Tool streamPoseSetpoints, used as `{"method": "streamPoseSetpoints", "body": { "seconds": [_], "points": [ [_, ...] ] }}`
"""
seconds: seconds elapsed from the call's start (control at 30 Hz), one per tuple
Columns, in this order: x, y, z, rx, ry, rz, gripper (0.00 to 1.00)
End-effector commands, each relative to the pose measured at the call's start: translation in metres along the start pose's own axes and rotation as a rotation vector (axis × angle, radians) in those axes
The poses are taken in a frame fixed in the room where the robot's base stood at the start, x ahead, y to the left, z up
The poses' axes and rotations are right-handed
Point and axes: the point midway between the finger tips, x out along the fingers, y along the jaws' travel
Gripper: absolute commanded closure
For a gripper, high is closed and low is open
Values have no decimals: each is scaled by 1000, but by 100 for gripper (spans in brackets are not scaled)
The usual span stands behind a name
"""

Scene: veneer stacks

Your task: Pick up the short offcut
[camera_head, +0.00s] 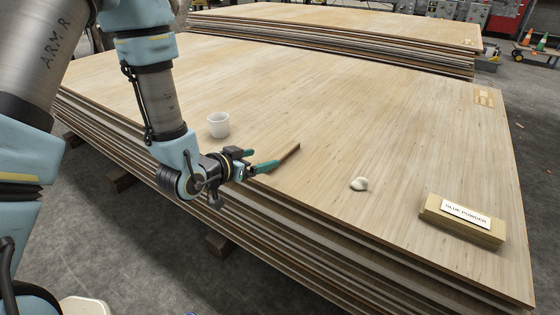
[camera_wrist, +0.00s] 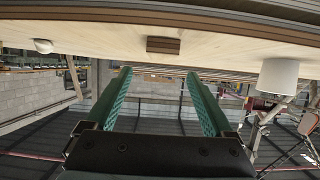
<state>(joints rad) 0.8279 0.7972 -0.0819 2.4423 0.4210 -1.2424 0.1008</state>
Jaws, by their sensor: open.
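The short offcut (camera_head: 286,156) is a small brown strip of wood lying on the top sheet of the near veneer stack (camera_head: 400,140). In the wrist view, which looks upside down, the offcut (camera_wrist: 163,45) shows end-on, beyond the fingertips and centred between them. My gripper (camera_head: 262,160) has two green fingers, spread apart with nothing between them. It reaches in low over the stack's front edge, and its fingers point toward the offcut. In the head view one finger overlaps the offcut's near end; I cannot tell whether they touch.
A white cup (camera_head: 218,125) stands left of the offcut. A small pale lump (camera_head: 359,184) lies to its right. A yellowish block with a "GLUE POWDER" label (camera_head: 464,217) lies near the right front corner. The sheet behind the offcut is clear. Another veneer stack (camera_head: 350,27) stands behind.

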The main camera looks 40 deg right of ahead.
Motion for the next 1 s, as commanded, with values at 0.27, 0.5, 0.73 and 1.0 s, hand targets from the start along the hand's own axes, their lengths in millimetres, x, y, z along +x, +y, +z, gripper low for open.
{"method": "streamPoseSetpoints", "body": {
  "seconds": [0.27, 0.5, 0.73, 1.0],
  "points": [
    [32, -1, 0, -1, 0, -1, 12],
    [60, 0, 2, 0, -1, -1, 12],
    [84, -1, 1, -1, -2, -2, 12],
    [85, -1, 1, -2, -2, -3, 16]
  ]
}}
